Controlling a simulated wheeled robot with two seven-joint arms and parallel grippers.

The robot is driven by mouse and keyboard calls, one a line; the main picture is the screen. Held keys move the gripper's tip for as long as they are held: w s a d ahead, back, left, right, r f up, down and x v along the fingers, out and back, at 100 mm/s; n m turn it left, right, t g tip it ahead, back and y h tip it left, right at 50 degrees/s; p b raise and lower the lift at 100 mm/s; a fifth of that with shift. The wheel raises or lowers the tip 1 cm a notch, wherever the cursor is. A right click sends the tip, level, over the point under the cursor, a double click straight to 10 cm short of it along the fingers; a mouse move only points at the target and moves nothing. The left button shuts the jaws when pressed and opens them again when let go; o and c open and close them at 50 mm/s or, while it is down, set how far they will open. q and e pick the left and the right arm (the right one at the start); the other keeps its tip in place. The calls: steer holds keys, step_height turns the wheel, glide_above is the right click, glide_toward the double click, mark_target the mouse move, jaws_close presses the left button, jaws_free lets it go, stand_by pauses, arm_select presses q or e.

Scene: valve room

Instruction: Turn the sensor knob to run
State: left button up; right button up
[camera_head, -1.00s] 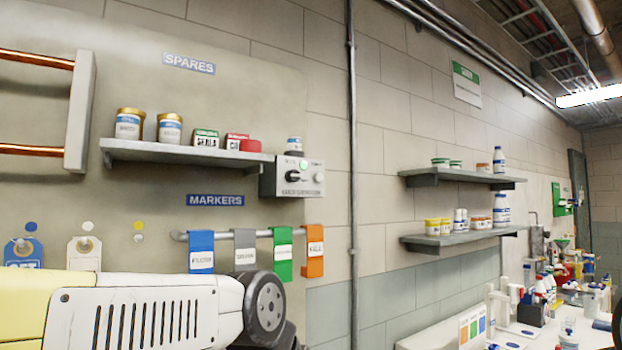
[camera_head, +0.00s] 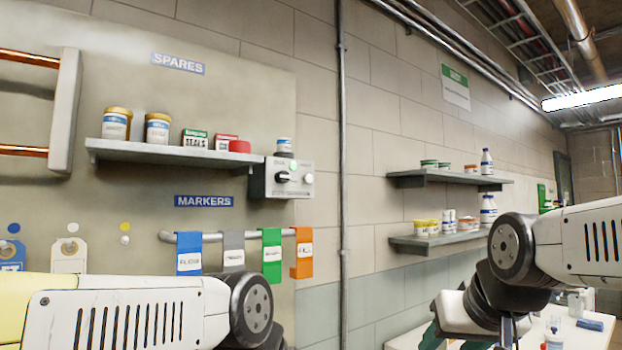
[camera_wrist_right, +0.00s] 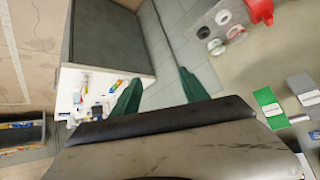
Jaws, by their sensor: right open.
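The grey sensor box (camera_head: 273,190) is fixed to the wall panel at the right end of the spares shelf. Its black knob (camera_head: 284,177) lies about level; the setting words are too small to read. A green light and a pale round button also show on its face. My right gripper (camera_wrist_right: 160,88) is open and empty, its green fingers apart in the right wrist view. In the head view my right arm is low at the right, well away from the box. The sensor box is not seen in the wrist view. My left arm crosses the lower left; its gripper is out of view.
The spares shelf (camera_head: 170,153) holds tubs and small boxes just left of the sensor box. Below hangs a rail with blue, grey, green (camera_head: 271,255) and orange (camera_head: 302,253) markers. A vertical pipe (camera_head: 342,150) stands right of the panel. Two wall shelves lie farther right.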

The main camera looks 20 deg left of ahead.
steer(key=w+a+r+n+t+y, duration=0.1)
steer(key=w+a+r+y, duration=0.1)
steer(key=w+a+r, duration=0.35)
steer(key=w+a+r+n+y, duration=0.1)
steer(key=w+a+r, duration=0.15)
steer(key=a, duration=0.55)
steer(key=w+a+r+t+y, duration=0.1)
steer(key=w+a+r+y, duration=0.15)
steer(key=a+r, duration=0.3)
steer(key=y, duration=0.6)
glide_toward(285, 177)
steer(key=a, duration=0.2)
steer(key=shift+w+a+m+t+h, duration=0.3)
steer(key=shift+w+a+t, duration=0.1)
steer(key=shift+w+a, duration=0.65)
steer(key=shift+x, duration=2.45)
steer(key=shift+w, duration=0.1)
jaws_close()
